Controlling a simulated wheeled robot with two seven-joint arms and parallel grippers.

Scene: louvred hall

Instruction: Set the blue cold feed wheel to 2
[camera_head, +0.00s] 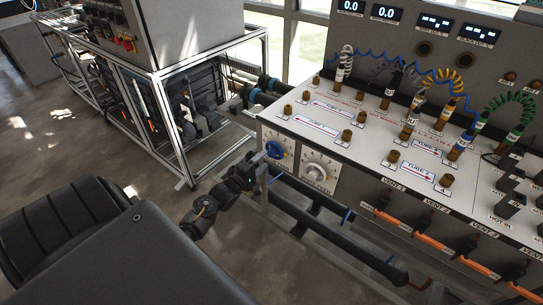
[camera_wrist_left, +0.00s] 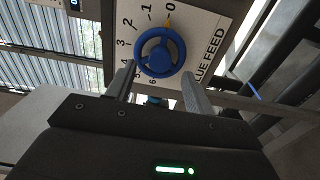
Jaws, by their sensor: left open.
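The blue feed wheel (camera_wrist_left: 148,62) is a round handwheel on a white plate (camera_wrist_left: 205,47) with numbers from 0 to 6 and the words "BLUE FEED" partly visible. A small orange mark at the wheel's rim points near the 0. In the head view the wheel (camera_head: 274,149) is on the front left of the white bench. My left gripper (camera_head: 256,166) is just in front of it. In the left wrist view the gripper (camera_wrist_left: 160,75) is open, its fingers on either side of the wheel's lower part; I cannot tell if they touch it. My right gripper is not in view.
A white dial (camera_head: 317,171) sits right of the wheel. Dark pipes (camera_head: 335,222) run below it. The bench top (camera_head: 330,103) holds brass fittings and coiled hoses. A metal-framed rig (camera_head: 165,100) stands at the left, with open floor in front.

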